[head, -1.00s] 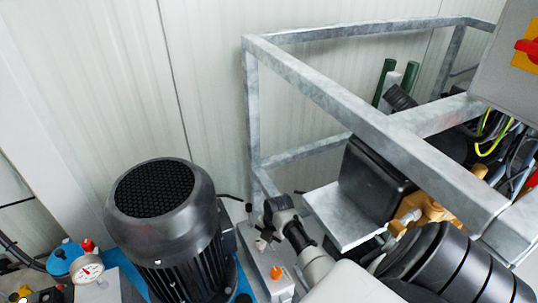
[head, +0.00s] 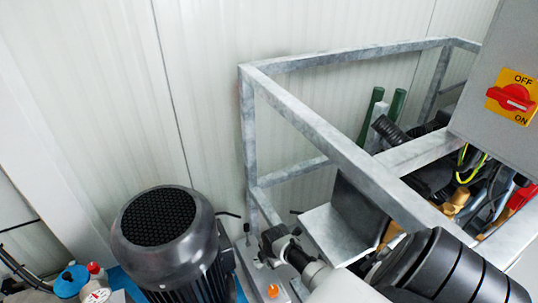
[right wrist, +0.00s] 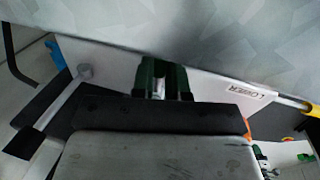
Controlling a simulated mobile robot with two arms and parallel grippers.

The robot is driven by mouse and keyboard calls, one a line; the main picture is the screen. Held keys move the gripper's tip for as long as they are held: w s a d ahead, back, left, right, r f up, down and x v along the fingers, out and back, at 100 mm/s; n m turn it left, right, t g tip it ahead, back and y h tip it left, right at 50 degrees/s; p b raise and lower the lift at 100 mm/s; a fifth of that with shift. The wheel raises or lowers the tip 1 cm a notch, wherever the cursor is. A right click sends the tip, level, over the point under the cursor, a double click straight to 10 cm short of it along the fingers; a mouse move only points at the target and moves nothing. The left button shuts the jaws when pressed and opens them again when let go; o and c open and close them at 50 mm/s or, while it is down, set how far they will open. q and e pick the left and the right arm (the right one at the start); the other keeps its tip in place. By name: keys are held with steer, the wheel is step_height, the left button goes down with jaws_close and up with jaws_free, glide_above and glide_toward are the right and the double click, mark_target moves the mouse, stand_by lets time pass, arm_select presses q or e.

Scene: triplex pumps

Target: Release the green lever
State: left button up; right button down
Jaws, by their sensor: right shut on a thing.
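My right arm comes in from the bottom right in the head view. Its dark gripper end (head: 278,240) is beside the metal frame's near post, above a grey box with an orange knob. In the right wrist view, green parts (right wrist: 152,76) of the lever, with bright metal between them, stand just beyond the dark bar at my gripper (right wrist: 164,88). The right gripper is shut on the lever; the fingertips are hard to make out. The head view does not clearly show this grip. My left gripper is not in view.
A galvanised frame (head: 305,115) crosses behind and right of the arm. A black motor (head: 165,235) stands left. A grey cabinet with a red OFF/ON switch (head: 512,97) is at right. Two green posts (head: 370,115) stand behind the frame. The white wall is bare.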

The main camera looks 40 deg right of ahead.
mark_target(272, 272)
steer(key=m+p, duration=0.1)
steer(key=s+m+p, duration=0.1)
steer(key=m, duration=0.1)
steer(key=m+h+p, duration=0.1)
steer(key=shift+s+a+r+m, duration=0.15)
steer(key=shift+s+a+m, duration=0.15)
steer(key=shift+a, duration=0.1)
steer(key=shift+s+a+m+g+p, duration=0.25)
steer(key=shift+m+p, duration=0.15)
steer(key=shift+m, duration=0.45)
steer(key=shift+s+a+m+g+p, duration=0.25)
steer(key=shift+m+p, duration=0.1)
steer(key=shift+m, duration=0.5)
steer(key=shift+f, duration=0.2)
steer(key=c, duration=1.1)
jaws_free()
steer(key=r+p, duration=0.1)
steer(key=r, duration=0.2)
steer(key=a+r+p, duration=0.1)
steer(key=r+p, duration=0.1)
steer(key=r, duration=0.2)
steer(key=s+r+p, duration=0.1)
steer(key=r, duration=0.2)
steer(key=shift+s+a+r+p, duration=0.1)
steer(key=shift+a+r+p, duration=0.25)
steer(key=shift+p, duration=0.05)
